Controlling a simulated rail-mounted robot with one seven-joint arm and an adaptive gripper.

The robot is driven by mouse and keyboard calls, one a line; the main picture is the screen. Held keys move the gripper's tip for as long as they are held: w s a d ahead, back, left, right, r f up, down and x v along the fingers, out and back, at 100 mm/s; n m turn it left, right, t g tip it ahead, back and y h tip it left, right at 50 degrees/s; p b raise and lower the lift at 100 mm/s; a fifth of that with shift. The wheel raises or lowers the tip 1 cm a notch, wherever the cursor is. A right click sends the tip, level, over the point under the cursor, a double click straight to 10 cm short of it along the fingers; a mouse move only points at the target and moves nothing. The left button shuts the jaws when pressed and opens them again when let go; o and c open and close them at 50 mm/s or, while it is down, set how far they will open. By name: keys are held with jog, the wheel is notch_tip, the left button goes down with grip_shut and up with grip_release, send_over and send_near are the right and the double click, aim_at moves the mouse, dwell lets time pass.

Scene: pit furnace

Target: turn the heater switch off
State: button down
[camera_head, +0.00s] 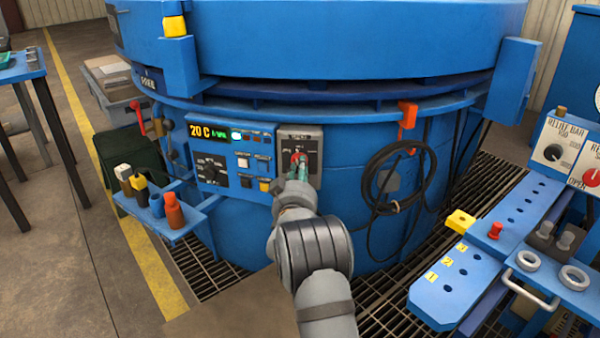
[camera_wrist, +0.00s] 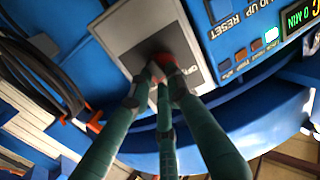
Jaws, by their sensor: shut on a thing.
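The heater switch is a red knob (camera_head: 297,157) on a grey plate (camera_head: 313,140) on the furnace's front. It also shows in the wrist view (camera_wrist: 166,63), between my dark green fingertips. My gripper (camera_head: 299,168) reaches straight to the plate, and its fingers are closed around the knob. The fingertips also show in the wrist view (camera_wrist: 160,88). They cover much of the knob, so I cannot read which mark it points to. Lettering above the knob is too small to read clearly.
Left of the plate is a blue control panel (camera_head: 228,172) with a lit display (camera_head: 207,131) reading 20 C, buttons and a black dial. A coiled black hose (camera_head: 369,190) hangs at right. A blue tool shelf (camera_head: 172,231) juts out at lower left.

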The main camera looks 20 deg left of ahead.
jog(key=shift+r+n+b, duration=0.15)
jog(key=shift+n+b, duration=0.2)
jog(key=shift+n, duration=1.5)
jog(key=shift+r+n+b, duration=0.1)
jog(key=shift+n+b, duration=0.2)
jog(key=shift+n, duration=1.55)
jog(key=c, duration=1.6)
grip_release()
jog(key=shift+a, duration=0.1)
jog(key=shift+c, duration=0.2)
jog(key=shift+f, duration=0.1)
jog(key=v, duration=1.2)
jog(key=x, duration=1.2)
